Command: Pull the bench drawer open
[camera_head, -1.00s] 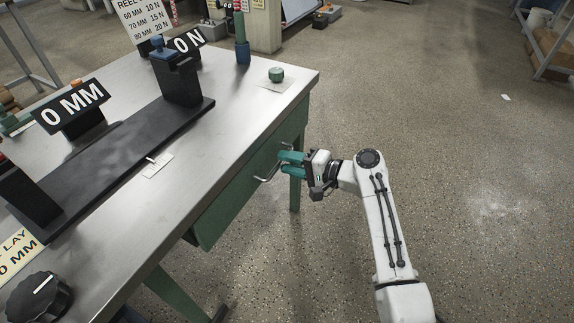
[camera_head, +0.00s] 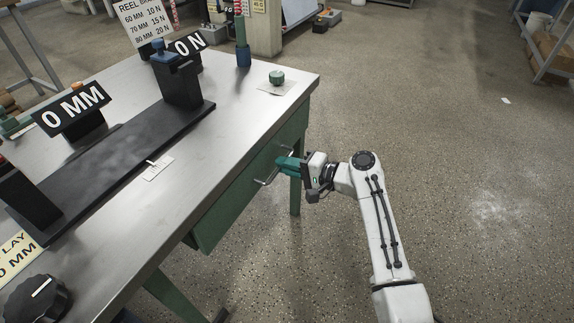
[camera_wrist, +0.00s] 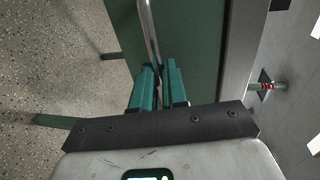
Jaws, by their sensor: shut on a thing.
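The bench drawer has a green front (camera_head: 225,208) below the metal bench top, and it looks closed. Its metal bar handle (camera_head: 264,178) stands out from the front. The fingers hide the gripped part of the bar.
The bench top (camera_head: 215,130) carries a black rail (camera_head: 120,160), a "0 MM" sign (camera_head: 72,110), a green knob (camera_head: 276,76) and a black dial (camera_head: 38,298). A green bench leg (camera_head: 295,190) stands just beyond my gripper. The floor (camera_head: 460,170) to the right is clear.

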